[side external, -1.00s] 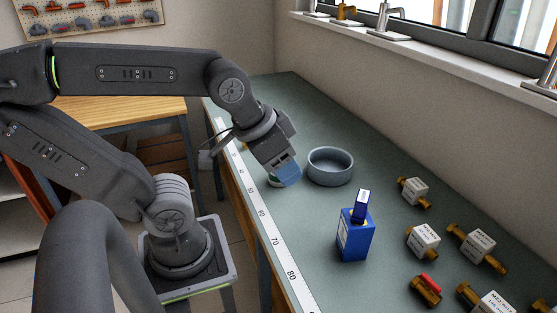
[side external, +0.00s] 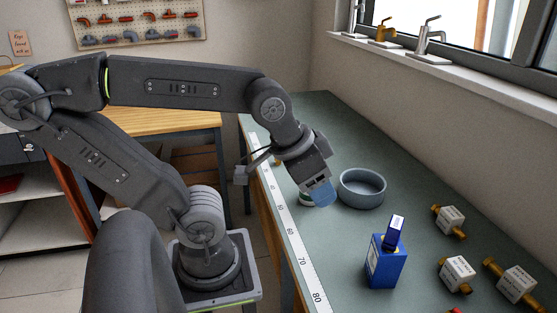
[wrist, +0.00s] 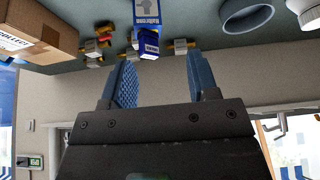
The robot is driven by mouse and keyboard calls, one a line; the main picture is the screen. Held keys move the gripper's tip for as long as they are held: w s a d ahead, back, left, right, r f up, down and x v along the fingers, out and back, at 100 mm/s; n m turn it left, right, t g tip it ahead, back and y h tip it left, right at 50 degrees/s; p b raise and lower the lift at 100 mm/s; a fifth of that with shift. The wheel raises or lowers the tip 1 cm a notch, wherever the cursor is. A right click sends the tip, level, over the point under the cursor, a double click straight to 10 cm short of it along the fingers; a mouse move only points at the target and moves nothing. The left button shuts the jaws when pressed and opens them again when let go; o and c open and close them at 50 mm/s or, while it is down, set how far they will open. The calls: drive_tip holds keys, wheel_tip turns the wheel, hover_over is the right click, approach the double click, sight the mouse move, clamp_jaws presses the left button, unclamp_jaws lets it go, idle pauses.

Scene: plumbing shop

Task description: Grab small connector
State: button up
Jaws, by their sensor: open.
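Several brass connectors with white label blocks lie at the right of the bench in the side view. One that looks smaller (side external: 450,220) is farthest back, another (side external: 457,273) lies nearer, and a longer one (side external: 514,283) is at the right edge. I cannot read their labels. My gripper (side external: 322,193) has blue fingers and hangs low beside the grey bowl, well left of the connectors. The wrist view shows its fingers apart with nothing between them (wrist: 160,85). Small connectors (wrist: 181,45) appear there beyond the fingertips.
A grey round bowl (side external: 361,190) stands just right of my gripper. A blue box (side external: 385,266) stands between it and the connectors. A cardboard box (wrist: 38,32) shows in the wrist view. A ruler strip (side external: 292,230) runs along the bench edge.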

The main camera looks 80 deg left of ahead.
drive_tip(key=shift+o, duration=0.2)
wheel_tip(320, 180, up, 5)
drive_tip(key=w+a+m+g+y, duration=0.2)
drive_tip(key=w+a+m+y, duration=0.15)
drive_tip(key=a, duration=0.45)
drive_tip(key=w+a+m+g+y, duration=0.2)
drive_tip(key=w+a+y, duration=0.15)
drive_tip(key=a, duration=0.45)
drive_tip(key=w+a+m+g+y, duration=0.2)
drive_tip(key=a+m+g+y, duration=0.45)
drive_tip(key=a, duration=1.95)
drive_tip(key=shift+m+g+h, duration=0.3)
drive_tip(key=shift+g+h, duration=0.35)
wheel_tip(320, 180, down, 24)
drive_tip(key=shift+s+d+r, duration=0.1)
drive_tip(key=shift+s+d, duration=0.05)
drive_tip(key=shift+s+a+f, duration=0.2)
drive_tip(key=shift+a+f, duration=0.15)
drive_tip(key=shift+f, duration=0.15)
drive_tip(key=x, duration=0.6)
drive_tip(key=shift+s+a+f, duration=0.1)
drive_tip(key=shift+s+a, duration=0.05)
drive_tip(key=shift+a, duration=0.1)
